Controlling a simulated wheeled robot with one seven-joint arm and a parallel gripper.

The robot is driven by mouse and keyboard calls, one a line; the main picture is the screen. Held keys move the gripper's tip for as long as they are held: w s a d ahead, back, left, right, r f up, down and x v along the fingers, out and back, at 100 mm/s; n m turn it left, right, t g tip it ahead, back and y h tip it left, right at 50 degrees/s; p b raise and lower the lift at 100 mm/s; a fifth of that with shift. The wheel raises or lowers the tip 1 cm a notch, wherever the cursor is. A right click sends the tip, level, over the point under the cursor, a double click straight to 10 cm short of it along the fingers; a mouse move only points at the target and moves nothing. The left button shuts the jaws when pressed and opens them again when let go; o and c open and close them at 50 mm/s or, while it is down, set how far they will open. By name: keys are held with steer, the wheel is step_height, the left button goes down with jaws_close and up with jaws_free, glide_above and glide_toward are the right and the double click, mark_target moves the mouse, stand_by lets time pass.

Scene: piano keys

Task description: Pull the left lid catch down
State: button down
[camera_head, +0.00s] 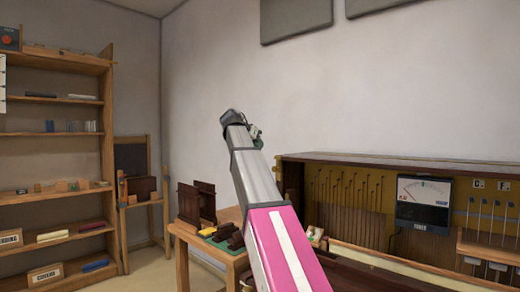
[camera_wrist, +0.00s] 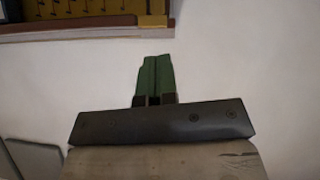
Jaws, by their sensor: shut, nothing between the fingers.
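My gripper (camera_wrist: 156,62) has green fingers, pressed together and empty in the wrist view, with plain wall behind them. In the head view my arm reaches up in front of the wall, its end above and left of the piano; the fingers are too small there to tell apart. The open piano case (camera_head: 340,210) stands at the right with a yellow inside panel. A corner of it also shows at the upper left of the wrist view (camera_wrist: 90,27), apart from my fingers.
A meter box (camera_head: 424,204) sits at the piano's front. A wooden table (camera_head: 190,236) with dark wooden parts stands left of my arm. A shelf (camera_head: 55,150) and a chair (camera_head: 140,190) are farther left. Grey panels (camera_head: 295,18) hang high on the wall. The wall space around my gripper is clear.

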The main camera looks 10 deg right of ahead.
glide_above(273, 171)
steer(key=a, duration=0.2)
steer(key=f, duration=0.4)
steer(key=shift+s+f, duration=0.2)
steer(key=shift+f, duration=0.1)
steer(key=shift+s+d+f, duration=0.1)
steer(key=shift+f, duration=0.5)
steer(key=shift+s+d+f, duration=0.1)
steer(key=shift+f, duration=0.45)
steer(key=shift+d+f, duration=0.2)
steer(key=shift+f, duration=0.5)
steer(key=shift+f, duration=1.55)
